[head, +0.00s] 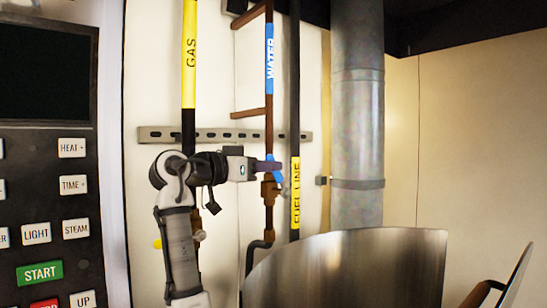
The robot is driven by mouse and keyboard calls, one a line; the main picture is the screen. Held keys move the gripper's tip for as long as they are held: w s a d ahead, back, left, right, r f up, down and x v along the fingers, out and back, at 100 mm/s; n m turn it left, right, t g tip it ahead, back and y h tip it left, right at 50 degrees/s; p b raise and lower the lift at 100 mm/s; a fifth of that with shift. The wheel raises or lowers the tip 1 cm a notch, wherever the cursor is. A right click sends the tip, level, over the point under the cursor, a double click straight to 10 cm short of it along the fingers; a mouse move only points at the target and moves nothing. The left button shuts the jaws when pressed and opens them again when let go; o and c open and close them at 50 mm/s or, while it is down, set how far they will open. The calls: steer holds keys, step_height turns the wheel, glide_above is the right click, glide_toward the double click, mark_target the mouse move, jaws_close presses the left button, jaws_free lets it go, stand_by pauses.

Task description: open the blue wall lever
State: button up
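The blue wall lever (277,177) sits on a brass valve (269,192) on the copper water pipe, which carries a blue WATER label (270,58). My gripper (272,166) reaches in from the left, with its dark fingers at the lever. Small parts of the blue lever show above and below the fingers; the fingers hide the rest. I cannot tell whether the fingers are closed on the lever or only beside it.
A yellow-labelled gas pipe (190,55) stands to the left, and a fuel line (295,195) just right of the lever. A metal kettle rim (350,268) rises in front below. A control panel (45,180) is at far left, a thick duct (357,120) to the right.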

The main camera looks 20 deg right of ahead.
steer(key=shift+x, duration=1.3)
jaws_close()
